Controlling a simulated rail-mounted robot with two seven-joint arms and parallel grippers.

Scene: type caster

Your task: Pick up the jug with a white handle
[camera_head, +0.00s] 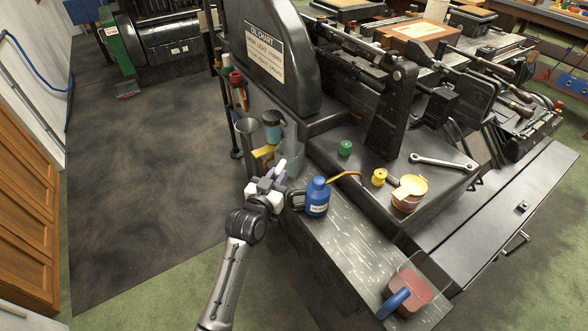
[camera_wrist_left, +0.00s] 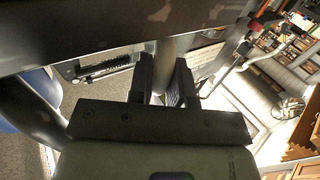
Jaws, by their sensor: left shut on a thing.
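The jug with a white handle (camera_head: 292,161) is a greyish see-through jug at the back left end of the bench in the head view, partly hidden behind my gripper. Its white handle (camera_head: 281,166) points toward my left arm. My left gripper (camera_head: 279,179) is at this handle and shut on it. In the left wrist view, a pale upright bar, the handle (camera_wrist_left: 164,66), stands between the two dark fingers of the gripper (camera_wrist_left: 163,82). I cannot tell whether the jug is lifted off the bench. My right gripper is not in view.
A blue oil can (camera_head: 317,197) stands close right of my gripper. A teal jug (camera_head: 272,132), a yellow handle (camera_head: 263,152) and a grey funnel-like vessel (camera_head: 247,132) stand just behind. A red jug with a blue handle (camera_head: 408,287) is at the front. The bench between (camera_head: 350,245) is bare.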

